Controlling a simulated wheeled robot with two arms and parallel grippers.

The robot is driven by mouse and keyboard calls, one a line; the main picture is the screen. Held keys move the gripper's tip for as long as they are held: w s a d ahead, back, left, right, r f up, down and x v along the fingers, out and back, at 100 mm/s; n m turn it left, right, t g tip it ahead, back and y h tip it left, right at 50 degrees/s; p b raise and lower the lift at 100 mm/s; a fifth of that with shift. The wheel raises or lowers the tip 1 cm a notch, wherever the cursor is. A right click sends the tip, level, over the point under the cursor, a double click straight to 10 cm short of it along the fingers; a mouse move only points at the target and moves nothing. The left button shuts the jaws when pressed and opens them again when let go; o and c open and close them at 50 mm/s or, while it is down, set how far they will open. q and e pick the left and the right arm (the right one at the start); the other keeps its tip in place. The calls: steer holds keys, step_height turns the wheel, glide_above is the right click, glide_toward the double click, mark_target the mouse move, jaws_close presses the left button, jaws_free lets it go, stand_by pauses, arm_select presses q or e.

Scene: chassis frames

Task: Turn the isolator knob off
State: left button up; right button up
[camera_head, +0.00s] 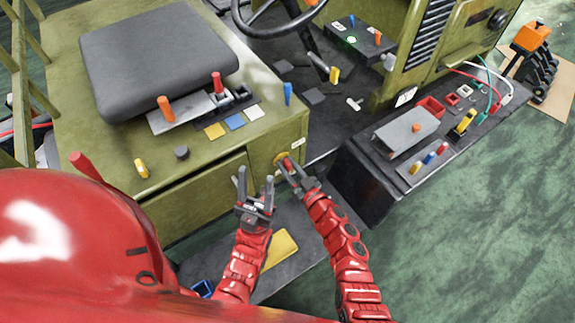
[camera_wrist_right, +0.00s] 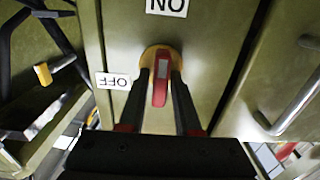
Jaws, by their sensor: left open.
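The isolator knob is a red bar grip (camera_wrist_right: 160,82) with a pale stripe on a yellow round base, set in an olive panel (camera_wrist_right: 200,40). Its grip stands in line with the ON label (camera_wrist_right: 167,6); the OFF label (camera_wrist_right: 113,81) lies to its left. Both labels appear upside down in the wrist view. My right gripper (camera_wrist_right: 162,85) reaches the knob with one finger on each side of the grip; whether they press on it I cannot tell. In the head view my right gripper (camera_head: 287,167) partly covers the knob. My left gripper (camera_head: 255,187) is open and empty beside it.
A grey seat (camera_head: 155,60) and levers stand on the olive housing (camera_head: 130,130) above. A dark side console (camera_head: 360,185) is to the right of my right arm. A grey step with a yellow pad (camera_head: 281,247) lies below. A metal handle (camera_wrist_right: 295,105) is right in the wrist view.

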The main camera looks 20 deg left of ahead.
jaws_close()
steer(key=shift+n, duration=0.3)
steer(key=n, duration=0.1)
steer(key=n+b, duration=0.1)
steer(key=n, duration=0.1)
steer(key=shift+s+a+f+n, duration=0.1)
steer(key=shift+s+f+n, duration=0.05)
steer(key=shift+n, duration=0.15)
steer(key=n+b, duration=0.2)
steer(key=n, duration=0.1)
steer(key=shift+n, duration=0.3)
steer(key=n+b, duration=0.2)
steer(key=n, duration=0.1)
steer(key=n+b, duration=0.2)
steer(key=shift+s+a+f, duration=0.1)
steer(key=shift+f, duration=0.2)
steer(key=n+b, duration=0.1)
steer(key=n, duration=0.1)
steer(key=shift+n+b, duration=0.35)
steer(key=shift+n, duration=0.05)
steer(key=shift+n+b, duration=0.7)
steer(key=shift+n, duration=0.4)
steer(key=shift+r, duration=0.1)
